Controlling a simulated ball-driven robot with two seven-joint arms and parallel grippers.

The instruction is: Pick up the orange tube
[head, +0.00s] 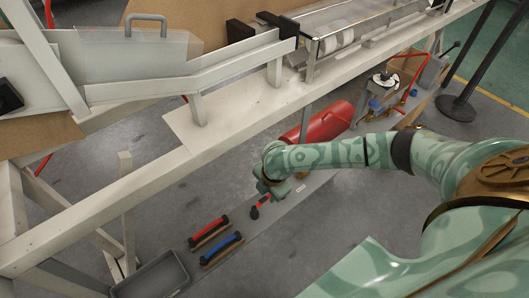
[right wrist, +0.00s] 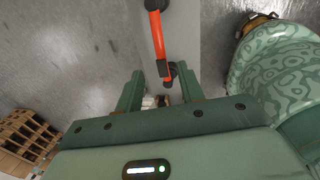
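The orange tube (right wrist: 157,36) has black ends and lies on a narrow grey surface. In the head view the tube (head: 264,200) shows only in part, beside my right gripper (head: 273,187), which covers some of it. In the right wrist view my right gripper (right wrist: 159,80) has its two green fingers apart. The tube's near black end lies in line with the gap between the fingers, and the orange part runs away toward the top. I cannot tell whether the fingers touch it. My left gripper is not in view.
A grey tray (head: 150,277) sits at lower left. A white conveyor frame (head: 235,108) crosses above.

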